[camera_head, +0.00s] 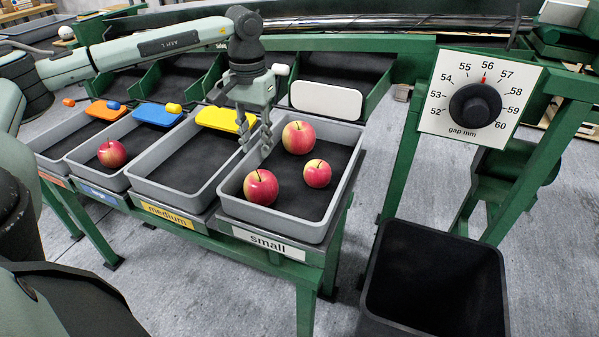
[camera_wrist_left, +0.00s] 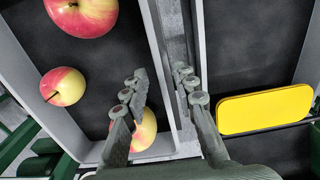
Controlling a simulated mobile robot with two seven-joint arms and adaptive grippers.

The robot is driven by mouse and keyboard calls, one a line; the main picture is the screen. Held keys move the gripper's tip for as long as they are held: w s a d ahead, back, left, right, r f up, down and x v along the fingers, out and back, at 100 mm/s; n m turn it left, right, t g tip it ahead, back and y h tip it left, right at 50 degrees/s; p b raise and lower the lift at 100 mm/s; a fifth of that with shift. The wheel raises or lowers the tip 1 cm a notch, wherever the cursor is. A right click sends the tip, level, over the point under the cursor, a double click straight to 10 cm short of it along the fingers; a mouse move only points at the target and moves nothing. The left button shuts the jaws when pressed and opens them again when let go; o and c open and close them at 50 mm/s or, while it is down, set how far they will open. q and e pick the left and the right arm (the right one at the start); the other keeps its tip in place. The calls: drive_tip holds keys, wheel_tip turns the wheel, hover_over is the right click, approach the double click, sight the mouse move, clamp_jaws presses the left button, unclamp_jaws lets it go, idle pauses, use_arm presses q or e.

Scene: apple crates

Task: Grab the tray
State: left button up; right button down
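The grey tray (camera_head: 272,222) behind the "small" label holds three red-yellow apples (camera_head: 298,137), (camera_head: 317,173), (camera_head: 261,187) on a black floor. My left gripper (camera_head: 255,146) points down over this tray's left wall, toward its back end. In the left wrist view my left gripper (camera_wrist_left: 160,82) is open. Its fingers appear on either side of the tray wall (camera_wrist_left: 157,45), with the apples on the left. I cannot tell whether the fingers touch the wall or how low they reach. My right gripper is not in view.
The "medium" tray (camera_head: 168,194) stands close on the left and is empty. Another tray with one apple (camera_head: 112,153) is farther left. Yellow (camera_head: 225,120) and white (camera_head: 327,100) plates stand behind the trays. A black bin (camera_head: 433,280) and gap dial (camera_head: 476,104) are at right.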

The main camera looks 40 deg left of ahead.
use_arm(q)
drive_tip(key=shift+f, duration=0.9)
clamp_jaws()
drive_tip(key=shift+w+d+r, duration=0.1)
drive_tip(key=shift+r, duration=0.2)
